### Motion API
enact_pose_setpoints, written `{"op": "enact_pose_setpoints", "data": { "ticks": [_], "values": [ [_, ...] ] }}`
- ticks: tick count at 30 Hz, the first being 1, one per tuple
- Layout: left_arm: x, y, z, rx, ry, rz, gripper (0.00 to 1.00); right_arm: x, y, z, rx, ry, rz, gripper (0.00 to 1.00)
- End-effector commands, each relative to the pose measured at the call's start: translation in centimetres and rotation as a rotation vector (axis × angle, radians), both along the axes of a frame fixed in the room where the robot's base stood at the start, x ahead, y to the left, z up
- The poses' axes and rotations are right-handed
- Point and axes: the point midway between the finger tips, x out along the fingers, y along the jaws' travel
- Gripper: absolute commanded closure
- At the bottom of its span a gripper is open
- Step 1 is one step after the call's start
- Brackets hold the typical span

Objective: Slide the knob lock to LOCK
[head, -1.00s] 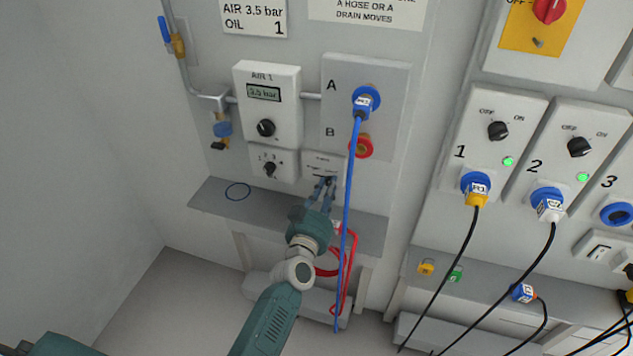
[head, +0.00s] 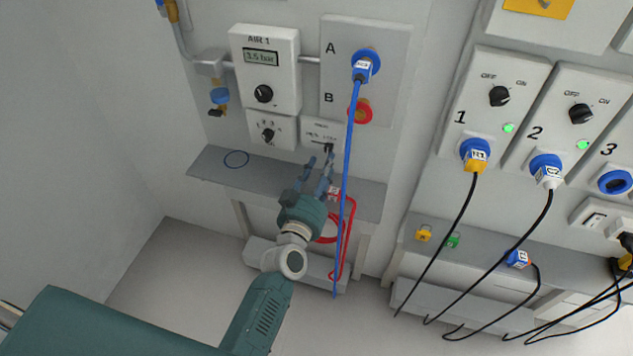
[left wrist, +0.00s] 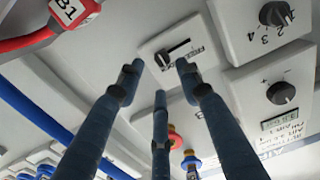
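The knob lock (head: 325,134) is a small white plate with a slot, below the grey A/B panel in the head view. Its dark slider knob (head: 329,147) sits at the right end of the slot, by the LOCK word. In the left wrist view the plate (left wrist: 205,45) appears turned over, with the dark knob (left wrist: 161,60) at the LOCK end of the slot. My left gripper (head: 320,165) is just below and in front of the plate, fingers apart and empty. The wrist view shows its fingers (left wrist: 160,80) spread, apart from the knob. My right gripper is out of view.
A blue hose (head: 347,200) hangs from port A just right of my left gripper. Red hose (head: 351,235) lies coiled below it. A grey shelf (head: 210,170) runs under the AIR 1 box (head: 265,70). Black cables hang from the panels at right.

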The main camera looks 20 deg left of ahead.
Motion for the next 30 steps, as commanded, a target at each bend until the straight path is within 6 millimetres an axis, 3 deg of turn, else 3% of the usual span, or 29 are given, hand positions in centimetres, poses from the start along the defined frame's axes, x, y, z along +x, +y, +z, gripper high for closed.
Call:
{"op": "enact_pose_setpoints", "data": {
  "ticks": [6,11,30],
  "values": [
    [-4.5,0.2,0.0,0.001,0.001,0.0,0.64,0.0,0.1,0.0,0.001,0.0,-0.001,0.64],
    [-6.2,0.2,0.1,0.0,-0.001,0.0,0.64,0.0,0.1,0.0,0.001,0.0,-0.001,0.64],
    [-6.7,0.1,-0.2,0.001,0.003,-0.002,0.64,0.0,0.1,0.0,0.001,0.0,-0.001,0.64]
  ]
}}
